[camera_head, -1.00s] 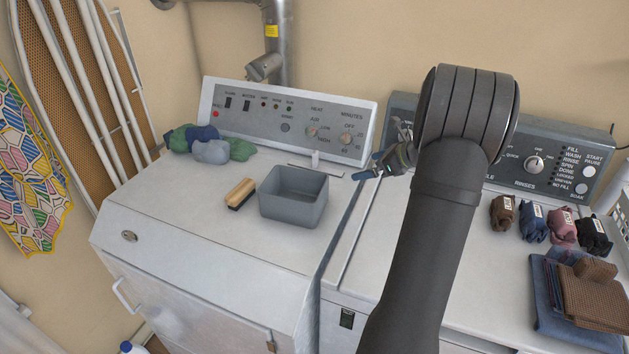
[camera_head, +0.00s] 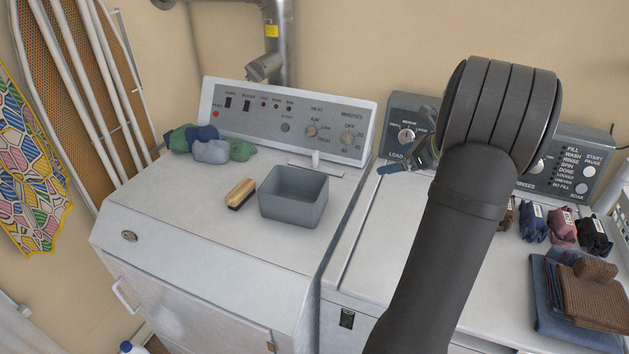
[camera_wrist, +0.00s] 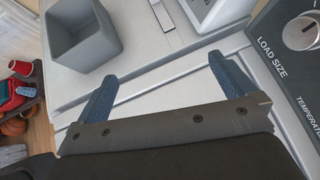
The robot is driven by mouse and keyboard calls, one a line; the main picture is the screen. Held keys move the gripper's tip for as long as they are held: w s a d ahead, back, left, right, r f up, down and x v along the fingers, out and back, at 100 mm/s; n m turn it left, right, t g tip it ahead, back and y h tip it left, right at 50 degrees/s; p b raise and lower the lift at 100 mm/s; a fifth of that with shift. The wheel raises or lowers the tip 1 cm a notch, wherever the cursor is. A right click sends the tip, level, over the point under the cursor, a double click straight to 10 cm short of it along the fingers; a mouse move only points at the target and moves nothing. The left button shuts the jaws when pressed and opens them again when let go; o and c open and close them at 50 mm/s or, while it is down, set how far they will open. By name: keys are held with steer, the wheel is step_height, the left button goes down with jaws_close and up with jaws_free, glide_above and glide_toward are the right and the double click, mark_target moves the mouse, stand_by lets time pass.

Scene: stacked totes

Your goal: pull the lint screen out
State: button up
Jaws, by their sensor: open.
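The lint screen shows as a pale strip with a small upright white tab (camera_head: 315,159) on the dryer top, behind the grey bin. Its body below the strip is hidden. In the wrist view the strip (camera_wrist: 161,16) lies at the top, beyond my fingers. My gripper (camera_head: 391,167) is to the right of the lint screen, over the washer side, and apart from it. In the wrist view my gripper (camera_wrist: 161,86) has its two blue fingers spread wide with nothing between them.
A grey open bin (camera_head: 292,217) stands just in front of the lint screen, with a brush (camera_head: 241,193) to its left. Cloths (camera_head: 210,148) lie at the back left. The dryer's control panel (camera_head: 290,117) rises behind. Rolled socks and folded cloths (camera_head: 590,295) sit on the washer's right.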

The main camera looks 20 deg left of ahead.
steer(key=shift+s+d+r, duration=0.15)
steer(key=shift+d+r, duration=0.25)
steer(key=shift+d, duration=0.2)
steer(key=shift+a, duration=0.15)
steer(key=c, duration=1)
steer(key=w+a+n+g+h, duration=0.1)
steer(key=a+h, duration=0.1)
steer(key=a, duration=0.3)
steer(key=w+a+r+n+g+h, duration=0.1)
steer(key=w+a, duration=0.1)
steer(key=a, duration=0.2)
steer(key=w+a+n+g+h, duration=0.1)
steer(key=w+a+g+h, duration=0.1)
steer(key=a, duration=0.3)
steer(key=shift+a+r+h, duration=0.3)
steer(key=shift+a, duration=0.05)
steer(key=shift+c, duration=0.4)
step_height(320, 180, up, 4)
steer(key=t+h, duration=0.2)
steer(key=h, duration=0.3)
glide_above(315, 160)
steer(key=w, duration=0.1)
steer(key=f, duration=1.7)
steer(key=shift+w+a+f, duration=0.2)
steer(key=shift+f, duration=0.05)
